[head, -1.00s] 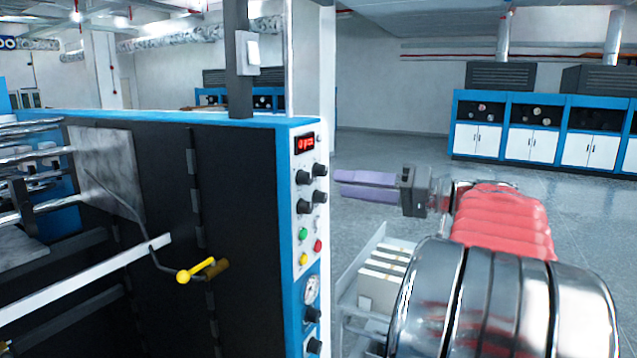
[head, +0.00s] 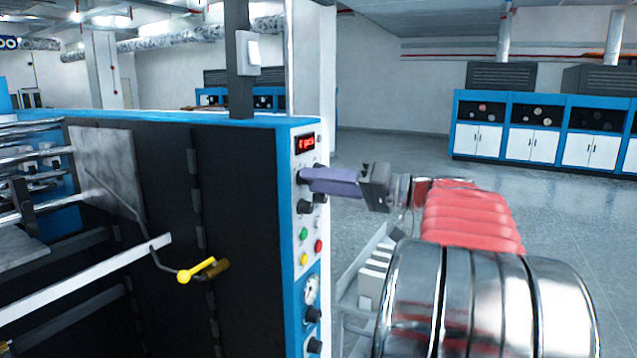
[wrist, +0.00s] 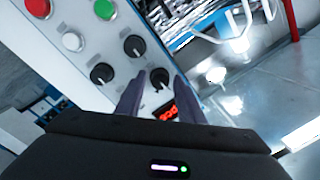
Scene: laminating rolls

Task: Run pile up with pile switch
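The control panel (head: 311,235) on the near end of the machine carries several black knobs, coloured buttons and a red lit display (head: 305,144). I cannot read which knob is the pile switch. My gripper (head: 306,178) reaches in from the right, its purple fingers at the upper-left knob (head: 302,176) just below the display. In the wrist view my gripper (wrist: 159,76) has its two fingers apart, one on each side of a black knob (wrist: 160,78) with a white mark. Whether they touch it is unclear. The display (wrist: 168,113) shows partly between the fingers.
Other knobs (wrist: 134,46) sit close by, with green (head: 304,233) and red (head: 318,245) buttons below. A yellow-knobbed lever (head: 184,276) sticks out from the machine's dark side. Blue and white cabinets (head: 479,137) stand far back, with open floor before them.

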